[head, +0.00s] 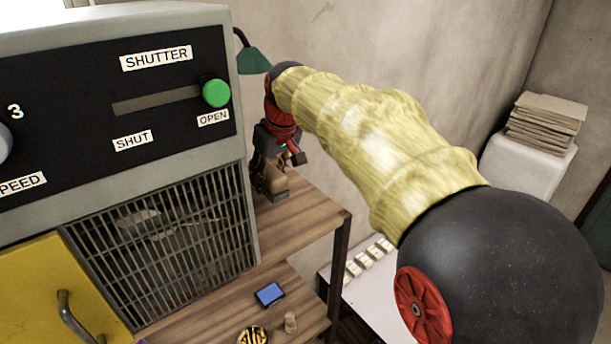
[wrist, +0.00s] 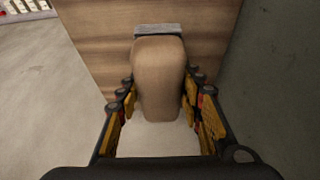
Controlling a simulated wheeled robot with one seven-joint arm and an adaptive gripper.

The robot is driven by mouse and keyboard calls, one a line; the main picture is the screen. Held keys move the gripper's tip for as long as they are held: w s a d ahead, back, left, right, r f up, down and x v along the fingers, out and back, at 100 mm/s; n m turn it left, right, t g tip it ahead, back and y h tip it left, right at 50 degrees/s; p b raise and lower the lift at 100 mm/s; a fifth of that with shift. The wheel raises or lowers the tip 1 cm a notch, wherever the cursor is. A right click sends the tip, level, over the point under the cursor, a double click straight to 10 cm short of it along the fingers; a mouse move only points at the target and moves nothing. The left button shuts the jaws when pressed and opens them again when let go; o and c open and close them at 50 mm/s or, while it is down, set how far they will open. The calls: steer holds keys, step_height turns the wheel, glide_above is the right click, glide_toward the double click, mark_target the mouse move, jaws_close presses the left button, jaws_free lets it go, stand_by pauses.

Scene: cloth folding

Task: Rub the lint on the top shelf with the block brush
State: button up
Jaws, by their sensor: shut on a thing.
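The block brush (wrist: 158,75) has a tan wooden body with a grey strip at its far end in the wrist view. My gripper (wrist: 162,88) is shut on it, with a finger on each side. In the head view the brush (head: 274,180) is at the wooden top shelf (head: 308,208), beside the grey machine. I cannot tell whether the brush touches the shelf. The bare shelf (wrist: 98,45) also shows around the brush in the wrist view. I see no lint; it may be hidden by the brush, my gripper or the machine.
The grey machine (head: 238,60) with a green shutter knob (head: 216,93) stands close left of my gripper. A green lamp shade (head: 253,61) is behind. A lower shelf holds a blue sponge-like block (head: 269,294). A stack of folded cloths (head: 545,115) is at right.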

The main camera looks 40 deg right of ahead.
steer(key=v, duration=0.1)
steer(key=p+v, duration=0.1)
steer(key=shift+w+r, duration=0.15)
steer(key=shift+r, duration=0.2)
steer(key=shift+w+r, duration=0.1)
stand_by(0.3)
